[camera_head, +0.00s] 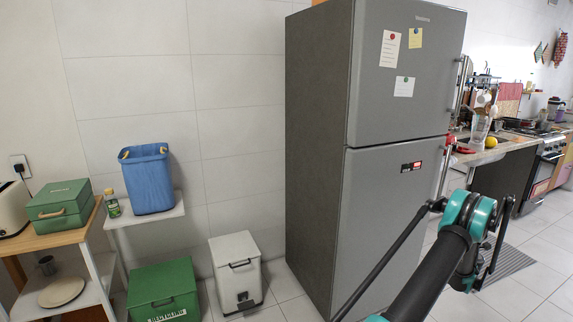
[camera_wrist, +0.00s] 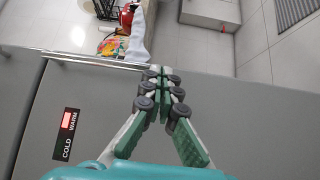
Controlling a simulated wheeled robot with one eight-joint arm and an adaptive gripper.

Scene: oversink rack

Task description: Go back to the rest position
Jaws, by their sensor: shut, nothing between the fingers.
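My gripper (camera_wrist: 165,78) shows in the wrist view with its green-padded fingers together and nothing between them. Its tips are in front of the grey fridge (camera_wrist: 250,125), close to the right end of the metal door handle (camera_wrist: 90,59). I cannot tell whether they touch it. In the head view my arm reaches up from the bottom right, in front of the fridge (camera_head: 395,215). The fingers are not clearly visible there, as the arm's links cover that area. Both fridge doors look closed.
A blue bin (camera_head: 150,182) stands on a small shelf. A white bin (camera_head: 237,272) and a green box (camera_head: 163,293) stand on the floor left of the fridge. A green case (camera_head: 60,205) sits farther left. The kitchen counter and stove (camera_head: 545,165) are at right, with open tiled floor before them.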

